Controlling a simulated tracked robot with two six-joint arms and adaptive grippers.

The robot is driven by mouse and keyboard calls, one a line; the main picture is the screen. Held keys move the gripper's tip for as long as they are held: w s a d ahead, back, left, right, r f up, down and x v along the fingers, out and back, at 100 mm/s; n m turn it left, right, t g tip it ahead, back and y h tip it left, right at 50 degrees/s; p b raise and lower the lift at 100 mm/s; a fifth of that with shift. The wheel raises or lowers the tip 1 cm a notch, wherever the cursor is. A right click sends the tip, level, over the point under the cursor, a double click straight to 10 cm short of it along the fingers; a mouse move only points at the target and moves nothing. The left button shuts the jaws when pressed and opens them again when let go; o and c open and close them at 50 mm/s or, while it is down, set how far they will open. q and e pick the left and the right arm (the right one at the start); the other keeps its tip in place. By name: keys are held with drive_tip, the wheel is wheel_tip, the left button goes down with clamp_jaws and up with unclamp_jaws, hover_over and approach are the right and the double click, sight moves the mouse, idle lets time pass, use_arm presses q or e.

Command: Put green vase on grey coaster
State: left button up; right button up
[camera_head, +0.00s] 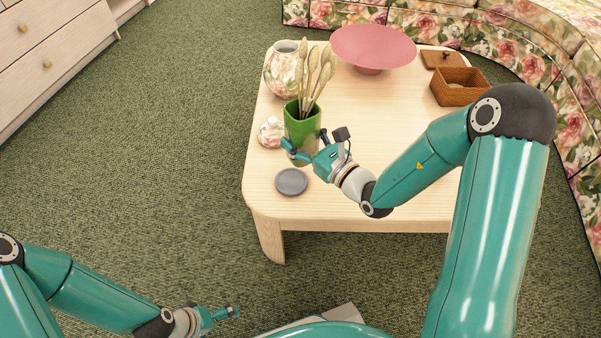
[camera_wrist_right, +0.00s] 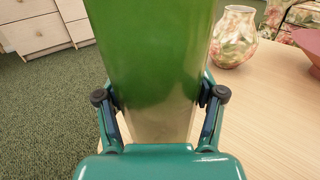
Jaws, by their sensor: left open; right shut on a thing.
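The green vase (camera_head: 303,126) stands upright near the left side of the wooden table, with several wooden utensils (camera_head: 314,80) in it. My right gripper (camera_head: 305,148) is shut on the lower part of the vase; the right wrist view shows the vase (camera_wrist_right: 155,60) between its two fingers (camera_wrist_right: 160,96). I cannot tell whether the vase touches the table. The grey coaster (camera_head: 291,182) lies flat and bare on the table, just in front of the vase. My left gripper (camera_head: 229,313) is open and empty, low over the carpet.
The light wooden table (camera_head: 350,210) also holds a floral vase (camera_head: 283,72), a small floral jar (camera_head: 271,132), a pink bowl (camera_head: 373,46) and a woven basket (camera_head: 459,87). The floral vase shows in the right wrist view (camera_wrist_right: 234,37). A floral sofa (camera_head: 500,35) borders the back and right.

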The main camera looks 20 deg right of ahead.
wheel_tip(320, 180, down, 11)
drive_tip(key=b, duration=0.4)
drive_tip(key=o, duration=1.4)
drive_tip(key=shift+f, duration=0.1)
drive_tip(key=p+v, duration=0.2)
drive_tip(key=v, duration=0.8)
drive_tip(key=shift+s+d, duration=0.2)
drive_tip(key=shift+s, duration=0.15)
drive_tip(key=shift+s+d, duration=0.15)
drive_tip(key=shift+s, duration=0.5)
